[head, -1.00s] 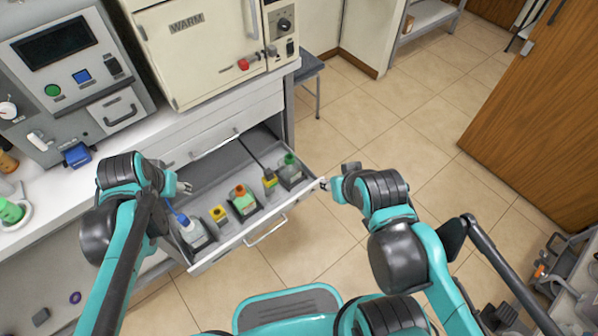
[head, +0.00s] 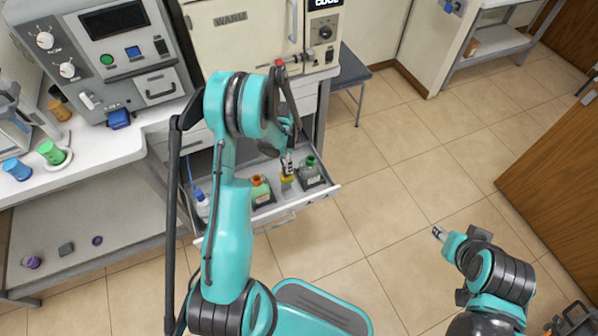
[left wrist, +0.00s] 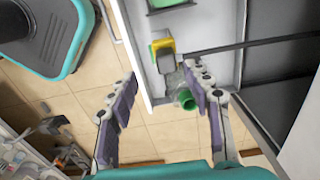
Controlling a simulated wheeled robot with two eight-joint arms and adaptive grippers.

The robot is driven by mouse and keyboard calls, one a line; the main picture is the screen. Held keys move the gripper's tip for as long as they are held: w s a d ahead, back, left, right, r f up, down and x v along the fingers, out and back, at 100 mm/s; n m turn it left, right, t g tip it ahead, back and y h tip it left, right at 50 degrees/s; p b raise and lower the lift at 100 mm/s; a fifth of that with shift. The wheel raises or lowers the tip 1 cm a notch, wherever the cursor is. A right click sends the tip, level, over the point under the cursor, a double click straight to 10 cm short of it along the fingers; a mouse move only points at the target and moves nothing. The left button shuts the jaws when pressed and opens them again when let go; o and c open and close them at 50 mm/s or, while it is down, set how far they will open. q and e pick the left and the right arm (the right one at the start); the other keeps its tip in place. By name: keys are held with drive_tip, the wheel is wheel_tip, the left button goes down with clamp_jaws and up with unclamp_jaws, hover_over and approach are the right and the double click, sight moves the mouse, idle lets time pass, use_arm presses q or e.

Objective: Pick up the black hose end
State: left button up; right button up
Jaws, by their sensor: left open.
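I cannot make out a black hose end in either view. My left gripper (head: 289,160) is open above the right part of the open drawer (head: 333,189), close to a yellow-topped item (head: 288,179). In the left wrist view its spread fingers (left wrist: 160,105) have a green-capped bottle (left wrist: 186,99) near the right finger, and the yellow item (left wrist: 163,61) lies beyond. Nothing shows gripped between them. My left arm hides part of the drawer. My right gripper (head: 439,233) is over the floor at the right, away from the drawer; its jaw opening is unclear.
The drawer also holds an orange-capped bottle (head: 261,190) and a blue-nozzled bottle (head: 201,204). Above stands the WARM oven (head: 240,45), with a grey test machine (head: 125,60) to its left. A blue stool (head: 350,68) is behind right.

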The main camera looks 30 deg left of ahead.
use_arm(q)
wheel_tip(320, 180, down, 2)
drive_tip(key=shift+w+f+b, duration=0.1)
drive_tip(key=shift+b, duration=0.25)
drive_tip(key=f+b, duration=0.1)
drive_tip(key=f, duration=0.2)
drive_tip(key=f+b, duration=0.1)
drive_tip(key=f, duration=0.1)
drive_tip(key=shift+w+a+b, duration=0.15)
drive_tip(key=shift+w+b, duration=0.2)
drive_tip(key=shift+w, duration=0.05)
drive_tip(key=shift+r, duration=0.1)
clamp_jaws()
